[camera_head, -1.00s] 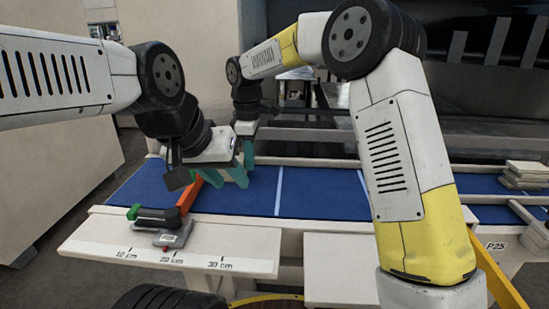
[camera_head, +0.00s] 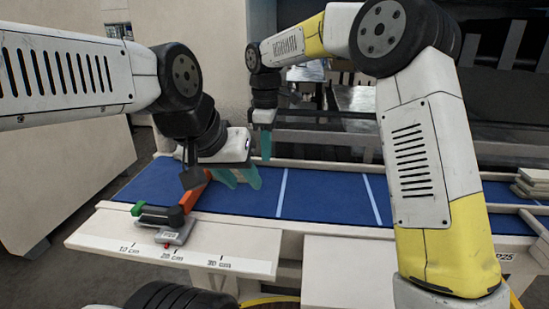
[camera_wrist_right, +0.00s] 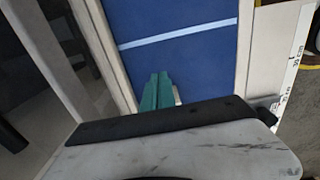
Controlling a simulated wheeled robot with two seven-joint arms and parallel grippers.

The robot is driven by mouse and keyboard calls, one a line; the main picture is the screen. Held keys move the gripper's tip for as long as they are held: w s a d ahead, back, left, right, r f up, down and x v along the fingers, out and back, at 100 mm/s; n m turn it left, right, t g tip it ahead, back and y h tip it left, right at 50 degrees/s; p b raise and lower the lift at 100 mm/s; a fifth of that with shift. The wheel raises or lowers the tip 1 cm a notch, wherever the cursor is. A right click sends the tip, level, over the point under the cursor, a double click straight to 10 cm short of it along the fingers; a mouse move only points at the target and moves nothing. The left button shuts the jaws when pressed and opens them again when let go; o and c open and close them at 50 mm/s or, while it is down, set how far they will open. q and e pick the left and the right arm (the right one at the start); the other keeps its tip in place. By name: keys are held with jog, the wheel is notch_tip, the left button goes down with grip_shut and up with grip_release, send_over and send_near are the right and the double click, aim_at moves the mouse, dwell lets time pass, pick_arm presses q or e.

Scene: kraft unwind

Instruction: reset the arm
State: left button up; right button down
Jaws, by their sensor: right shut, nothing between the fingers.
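My right gripper (camera_head: 266,145) hangs above the far side of the blue belt, pointing down. Its teal fingers are together with nothing between them, as the right wrist view also shows (camera_wrist_right: 156,90). My left gripper (camera_head: 238,178) is lower and nearer, over the left part of the belt. Its two teal fingertips stand apart, with nothing visible between them. The two grippers are apart, with a small gap between their fingers in the picture. The right arm arches in from the right side of the head view.
The blue belt (camera_head: 325,198) has white cross lines. A grey tool (camera_head: 176,231) with an orange bar (camera_head: 193,197) and green end sits at its near edge, close under my left wrist. A ledge with a centimetre scale (camera_head: 120,232) is in front. Pale boards (camera_head: 533,182) lie stacked at right.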

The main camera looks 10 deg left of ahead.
jog(key=s+d+r+m+t, duration=0.1)
jog(key=s+d+r+m, duration=0.25)
jog(key=d+r, duration=0.65)
jog(key=s+d+f+m+t+y, duration=0.1)
jog(key=s+d+f+m+t, duration=0.1)
jog(key=s+d+m, duration=0.5)
jog(key=s+d+f+m+t+y, duration=0.1)
jog(key=s+d+f+m+t, duration=0.1)
jog(key=s+d+m, duration=0.5)
jog(key=s+d+t, duration=0.1)
jog(key=s+d, duration=0.3)
jog(key=s, duration=0.1)
jog(key=shift+s+d+f, duration=0.2)
